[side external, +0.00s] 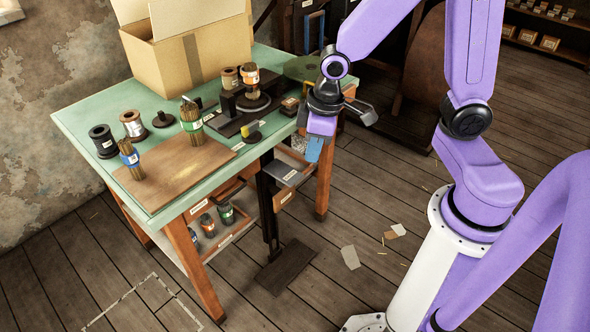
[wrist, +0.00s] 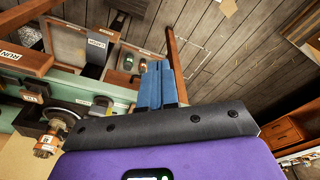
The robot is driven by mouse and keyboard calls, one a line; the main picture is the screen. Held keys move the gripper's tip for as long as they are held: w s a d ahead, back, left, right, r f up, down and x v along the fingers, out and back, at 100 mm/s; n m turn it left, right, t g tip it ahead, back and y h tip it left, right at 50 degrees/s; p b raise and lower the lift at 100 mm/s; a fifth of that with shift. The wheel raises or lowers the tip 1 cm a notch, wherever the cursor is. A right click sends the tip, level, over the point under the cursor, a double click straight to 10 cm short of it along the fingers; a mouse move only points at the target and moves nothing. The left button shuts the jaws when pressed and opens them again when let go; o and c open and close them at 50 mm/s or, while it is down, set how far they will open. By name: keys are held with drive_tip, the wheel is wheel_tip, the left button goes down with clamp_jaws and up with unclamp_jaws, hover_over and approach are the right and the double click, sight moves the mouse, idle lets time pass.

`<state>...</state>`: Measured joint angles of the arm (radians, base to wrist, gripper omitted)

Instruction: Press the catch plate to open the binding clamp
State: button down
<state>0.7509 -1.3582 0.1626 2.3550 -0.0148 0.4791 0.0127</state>
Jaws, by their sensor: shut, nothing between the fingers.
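My gripper (side external: 315,150) is shut and empty, with its blue fingers pointing down off the right edge of the green workbench. In the wrist view, its fingers (wrist: 160,85) are together. A grey plate with a white label (side external: 287,173) sits below the bench edge, just left of and below the fingertips. It appears to be the catch plate; the wrist view shows a labelled plate (wrist: 97,45) left of the fingers. I see a gap between fingers and plate in the wrist view. The dark clamp fixture (side external: 232,119) stands on the bench, with an orange-banded bundle (side external: 250,76) at it.
The workbench (side external: 85,114) carries a cardboard box (side external: 190,55), a brown board (side external: 175,165), spools and banded bundles. A dark post (side external: 269,215) runs down to a dark floor plate (side external: 286,267). The wooden bench leg (side external: 323,180) is close to the gripper.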

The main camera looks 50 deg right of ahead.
drive_tip(key=w+d+f+m+t, duration=0.1)
drive_tip(key=w+d+f+m, duration=0.3)
drive_tip(key=w+d+f, duration=0.45)
drive_tip(key=m+t, duration=0.1)
drive_tip(key=m, duration=0.2)
hover_over(293, 175)
drive_tip(key=s, duration=0.4)
drive_tip(key=shift+h, duration=0.4)
wheel_tip(293, 175, down, 5)
drive_tip(key=shift+w, duration=0.1)
drive_tip(key=x, duration=1.2)
drive_tip(key=shift+s+f, duration=0.3)
drive_tip(key=shift+s, duration=0.05)
drive_tip(key=shift+f, duration=0.7)
drive_tip(key=shift+f, duration=0.1)
